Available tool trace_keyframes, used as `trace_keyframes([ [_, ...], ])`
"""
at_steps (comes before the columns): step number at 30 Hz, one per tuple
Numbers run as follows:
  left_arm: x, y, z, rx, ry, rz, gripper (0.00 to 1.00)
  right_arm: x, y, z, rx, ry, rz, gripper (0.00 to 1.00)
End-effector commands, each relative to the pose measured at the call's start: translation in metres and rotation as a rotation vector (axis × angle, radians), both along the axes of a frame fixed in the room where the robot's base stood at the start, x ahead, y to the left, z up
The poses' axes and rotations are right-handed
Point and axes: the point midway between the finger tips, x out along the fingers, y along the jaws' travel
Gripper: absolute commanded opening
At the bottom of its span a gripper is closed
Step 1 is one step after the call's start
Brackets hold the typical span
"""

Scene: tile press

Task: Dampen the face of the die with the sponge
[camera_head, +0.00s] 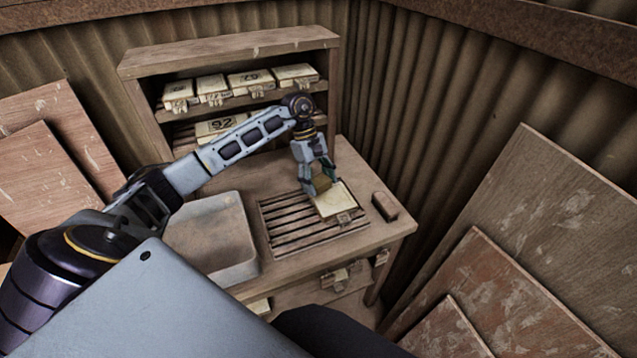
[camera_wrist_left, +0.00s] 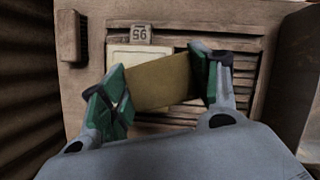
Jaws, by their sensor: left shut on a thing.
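My left gripper (camera_head: 319,180) is shut on a yellow-brown sponge (camera_head: 322,183), which also shows between the green-padded fingers in the left wrist view (camera_wrist_left: 160,83). The die (camera_head: 335,203) is a pale square block with a small tag, lying on the slatted rack of the bench. The sponge is at the die's far left part in the head view. In the left wrist view the sponge covers part of the die's pale face (camera_wrist_left: 122,57), and its tag reads 95 or 56. I cannot tell whether sponge and face touch. My right gripper is not in view.
The slatted rack (camera_head: 290,233) is set in the wooden bench. A grey basin (camera_head: 255,262) stands left of it, and a dark brown block (camera_head: 385,206) lies to the right. A shelf (camera_head: 230,50) behind holds several tagged blocks. Boards (camera_head: 540,210) lean at the right.

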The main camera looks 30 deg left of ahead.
Motion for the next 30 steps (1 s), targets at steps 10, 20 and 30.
trace_keyframes([
  [10, 0.0053, -0.0027, 0.0005, 0.0, -0.001, 0.101, 0.43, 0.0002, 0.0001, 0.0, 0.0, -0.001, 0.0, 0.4],
  [20, 0.0067, -0.0036, 0.0006, -0.001, -0.001, 0.16, 0.43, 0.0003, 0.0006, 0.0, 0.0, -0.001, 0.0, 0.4],
  [30, 0.0067, -0.0036, -0.0003, -0.001, -0.001, 0.16, 0.43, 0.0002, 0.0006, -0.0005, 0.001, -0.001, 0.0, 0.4],
])
